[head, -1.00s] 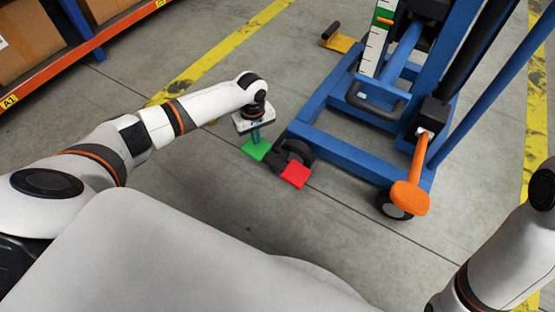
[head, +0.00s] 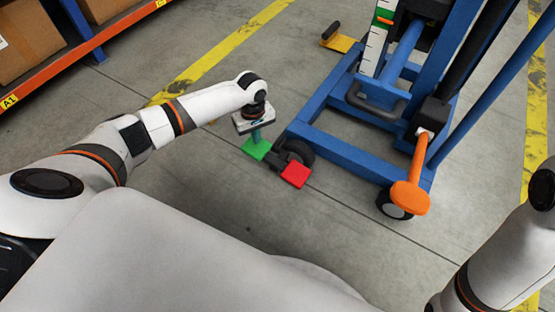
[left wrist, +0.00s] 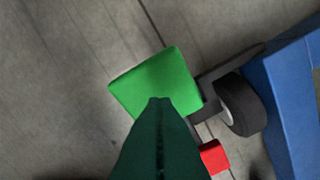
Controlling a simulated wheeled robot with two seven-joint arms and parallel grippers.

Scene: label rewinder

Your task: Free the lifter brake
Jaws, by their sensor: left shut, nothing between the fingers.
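The blue lifter (head: 345,155) stands right of centre in the head view. Its near left caster (head: 300,152) carries a brake with a green pedal (head: 257,149) on the left and a red pedal (head: 295,174) on the right. My left gripper (head: 256,138) points down over the green pedal, shut and empty. In the left wrist view, the shut fingers (left wrist: 160,102) overlap the lower part of the green pedal (left wrist: 155,80); whether they touch it I cannot tell. The red pedal (left wrist: 214,157) shows partly behind them, beside the wheel (left wrist: 242,104). My right gripper is out of view.
An orange handle (head: 410,196) hangs at the lifter's front, above another caster (head: 392,207). A yellow pedal-like part (head: 341,43) is at the far side. Shelving with cardboard boxes (head: 28,40) stands at upper left. The floor in front of the lifter is clear.

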